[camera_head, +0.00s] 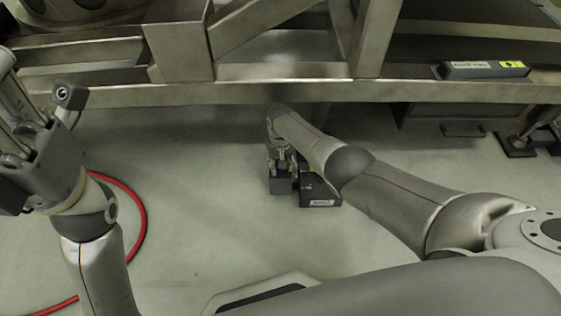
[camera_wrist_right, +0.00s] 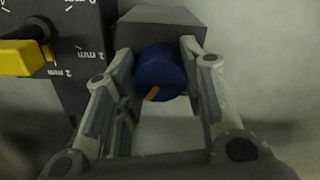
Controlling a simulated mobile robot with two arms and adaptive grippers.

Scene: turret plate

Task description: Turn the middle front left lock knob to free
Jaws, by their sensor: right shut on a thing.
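The blue lock knob (camera_wrist_right: 160,70) has an orange mark on its lower part and sits on the front of a grey block (camera_wrist_right: 160,17). My right gripper (camera_wrist_right: 158,72) has its two fingers on either side of the knob and is shut on it. In the head view my right gripper (camera_head: 281,152) reaches down to the small dark block (camera_head: 281,186) under the frame beam. The knob cannot be made out there. My left gripper (camera_head: 32,105) is raised at the left, away from the block, and its finger opening is unclear.
A dark box (camera_head: 319,190) stands beside the block. In the wrist view its face (camera_wrist_right: 80,22) carries "1 mm" and "2 mm" marks and a yellow lever (camera_wrist_right: 24,57). A metal beam (camera_head: 200,95) runs above. A red hose (camera_head: 138,215) lies on the floor at left.

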